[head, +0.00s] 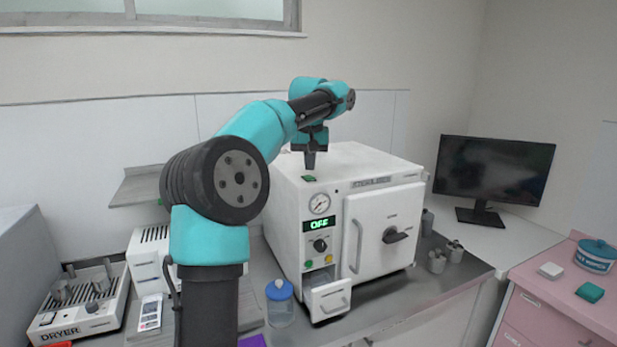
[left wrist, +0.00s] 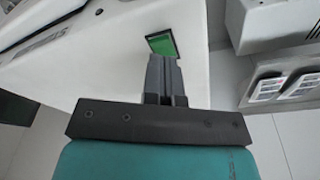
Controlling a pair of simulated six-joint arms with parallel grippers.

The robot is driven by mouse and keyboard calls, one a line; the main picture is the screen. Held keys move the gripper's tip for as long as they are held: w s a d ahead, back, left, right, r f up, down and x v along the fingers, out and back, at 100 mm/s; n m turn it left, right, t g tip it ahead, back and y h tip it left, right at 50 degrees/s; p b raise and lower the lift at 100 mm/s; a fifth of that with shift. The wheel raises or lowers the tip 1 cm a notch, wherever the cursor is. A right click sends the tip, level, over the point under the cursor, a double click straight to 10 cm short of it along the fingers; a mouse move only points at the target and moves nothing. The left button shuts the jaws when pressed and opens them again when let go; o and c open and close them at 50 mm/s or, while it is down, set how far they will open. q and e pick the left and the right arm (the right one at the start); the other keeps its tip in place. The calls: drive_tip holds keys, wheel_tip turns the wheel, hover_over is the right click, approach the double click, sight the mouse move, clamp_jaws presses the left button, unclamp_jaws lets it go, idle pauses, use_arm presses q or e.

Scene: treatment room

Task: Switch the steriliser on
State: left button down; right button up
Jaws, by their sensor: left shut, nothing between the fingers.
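The steriliser (head: 290,200) is a white box on the metal counter, with a shut door, a round gauge and a small display reading "OFF". A green rocker switch (head: 308,178) sits on its top near the front left edge. The switch also shows in the left wrist view (left wrist: 162,44), just past my fingertips. My left gripper (head: 310,165) is shut and empty, pointing down just above the switch. It also shows in the left wrist view (left wrist: 165,62). I cannot tell whether the tips touch the switch. My right gripper is not in view.
A small drawer (head: 328,298) at the steriliser's lower front is partly pulled out. A dryer (head: 80,300) is at the left, a monitor (head: 492,172) and a pink cabinet (head: 560,300) at the right.

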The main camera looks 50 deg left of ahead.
sight(310, 177)
use_arm(q)
drive_tip(key=shift+f, duration=1.1)
idle(0.8)
drive_tip(key=shift+r, duration=3.5)
